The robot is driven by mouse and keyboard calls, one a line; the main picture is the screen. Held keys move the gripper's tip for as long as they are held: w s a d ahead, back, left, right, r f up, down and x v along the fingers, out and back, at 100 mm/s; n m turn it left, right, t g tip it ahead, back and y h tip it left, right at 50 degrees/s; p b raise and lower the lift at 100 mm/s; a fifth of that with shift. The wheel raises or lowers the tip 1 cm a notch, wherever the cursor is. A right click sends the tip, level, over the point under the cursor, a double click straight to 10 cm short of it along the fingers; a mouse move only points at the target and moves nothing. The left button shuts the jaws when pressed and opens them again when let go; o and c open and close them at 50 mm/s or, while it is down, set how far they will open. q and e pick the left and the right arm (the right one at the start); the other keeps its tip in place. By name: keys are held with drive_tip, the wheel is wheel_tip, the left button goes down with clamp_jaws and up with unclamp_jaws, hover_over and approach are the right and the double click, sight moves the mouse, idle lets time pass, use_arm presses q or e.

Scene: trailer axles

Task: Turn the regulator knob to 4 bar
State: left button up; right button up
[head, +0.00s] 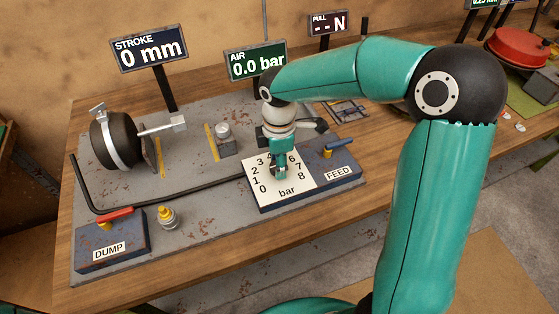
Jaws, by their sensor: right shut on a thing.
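The regulator's white dial plate (290,192) lies flat on the grey board, with numbers from 0 to 8 around it and "bar" at its front edge. My right gripper (279,171) points down over the middle of the dial and is shut on the regulator knob. The knob is mostly hidden by the fingers, so its pointer direction cannot be read. The AIR display (256,64) behind it reads 0.0 bar. My left gripper is not in view.
The FEED valve (335,172) with a blue lever stands close right of the dial. The DUMP valve (110,242) with a red lever is at front left. A black brake chamber (118,139) sits at the left. The STROKE display (148,48) reads 0 mm. A black hose crosses the board.

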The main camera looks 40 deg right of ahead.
drive_tip(key=shift+a, duration=0.1)
idle(0.8)
drive_tip(key=shift+m, duration=0.5)
drive_tip(key=shift+f+m+b, duration=0.1)
drive_tip(key=shift+m+b, duration=0.65)
drive_tip(key=shift+m, duration=0.45)
drive_tip(key=m+b, duration=0.1)
drive_tip(key=m, duration=0.4)
drive_tip(key=shift+m+b, duration=0.3)
drive_tip(key=shift+b, duration=0.1)
drive_tip(key=m+b, duration=0.1)
drive_tip(key=m, duration=0.3)
drive_tip(key=shift+m+b, duration=0.5)
drive_tip(key=shift+m, duration=1.7)
drive_tip(key=shift+w+r, duration=0.1)
drive_tip(key=shift+r, duration=0.1)
drive_tip(key=o, duration=1.2)
drive_tip(key=shift+f, duration=0.1)
drive_tip(key=shift+c, duration=0.2)
